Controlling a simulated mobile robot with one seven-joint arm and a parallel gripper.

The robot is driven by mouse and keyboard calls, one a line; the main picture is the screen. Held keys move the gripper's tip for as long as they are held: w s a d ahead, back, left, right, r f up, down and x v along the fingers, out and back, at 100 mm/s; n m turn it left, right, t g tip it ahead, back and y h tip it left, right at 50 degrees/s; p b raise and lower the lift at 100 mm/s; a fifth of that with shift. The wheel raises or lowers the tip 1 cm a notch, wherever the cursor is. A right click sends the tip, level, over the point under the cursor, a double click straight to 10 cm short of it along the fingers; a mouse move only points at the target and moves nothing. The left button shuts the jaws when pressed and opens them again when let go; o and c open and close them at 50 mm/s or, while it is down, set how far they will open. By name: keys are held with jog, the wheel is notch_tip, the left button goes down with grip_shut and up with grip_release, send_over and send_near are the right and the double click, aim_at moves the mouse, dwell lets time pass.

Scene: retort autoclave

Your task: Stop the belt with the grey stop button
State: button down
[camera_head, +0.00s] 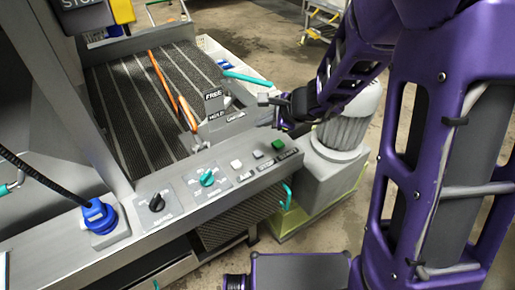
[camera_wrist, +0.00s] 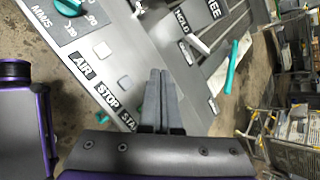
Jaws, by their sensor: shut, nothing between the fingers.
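The grey stop button (camera_head: 257,154) sits on the sloped control panel, between a white button (camera_head: 236,165) and a green button (camera_head: 278,143). In the wrist view the grey stop button (camera_wrist: 123,82) shows beside its STOP label, left of the fingers. My gripper (camera_head: 265,99) is shut and empty. In the head view it appears up and right of the buttons, apart from the grey one. In the wrist view my gripper (camera_wrist: 161,74) covers the green button's place, and its height above the panel is hard to judge.
Two rotary knobs, one teal (camera_head: 207,178) and one black (camera_head: 157,203), sit left of the buttons. A lever with FREE and HOLD labels (camera_head: 214,96) rises near the belt (camera_head: 137,100). A blue connector (camera_head: 98,214) stands at the panel's left. A teal handle (camera_head: 287,196) projects at the panel's front.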

aim_at(262, 155)
notch_tip(262, 155, down, 9)
jog(key=b, duration=0.7)
jog(key=shift+r, duration=0.15)
jog(key=shift+f, duration=0.2)
dwell(1.8)
jog(key=shift+f, duration=0.3)
jog(key=shift+f, duration=0.5)
dwell(0.6)
jog(key=shift+r, duration=0.1)
jog(key=shift+r+p, duration=0.6)
jog(key=shift+r, duration=0.25)
jog(key=shift+r, duration=0.15)
